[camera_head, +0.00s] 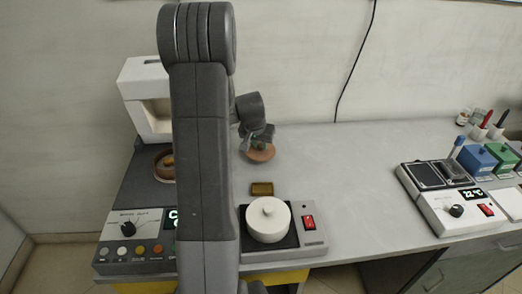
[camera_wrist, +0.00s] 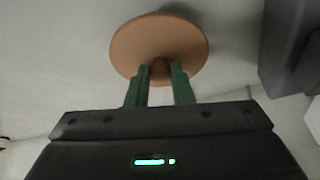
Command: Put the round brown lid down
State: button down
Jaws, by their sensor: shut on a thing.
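The round brown lid (camera_head: 261,153) is in my gripper (camera_head: 259,144), over the grey bench right of my arm. In the wrist view the lid (camera_wrist: 150,48) shows as a flat disc with a small knob, and the green fingertips of my gripper (camera_wrist: 159,70) are shut on that knob. A shadow lies beside the lid on the bench top. I cannot tell whether the lid touches the surface or hangs just above it.
A brown bowl (camera_head: 163,163) sits on the white-and-grey machine (camera_head: 140,80) at left, partly behind my arm. A white lidded pot (camera_head: 268,222) stands on a hot plate (camera_head: 313,240) in front, with a small brass block (camera_head: 262,189) behind it.

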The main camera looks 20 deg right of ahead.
aim_at(260, 150)
jog(key=shift+f, duration=1.55)
jog(key=shift+f, duration=0.2)
jog(key=c, duration=1.3)
grip_release()
jog(key=shift+r, duration=0.1)
jog(key=shift+a+r, duration=0.1)
jog(key=shift+r, duration=0.4)
jog(key=v, duration=1.1)
jog(key=shift+s+r, duration=0.1)
jog(key=shift+r, duration=0.05)
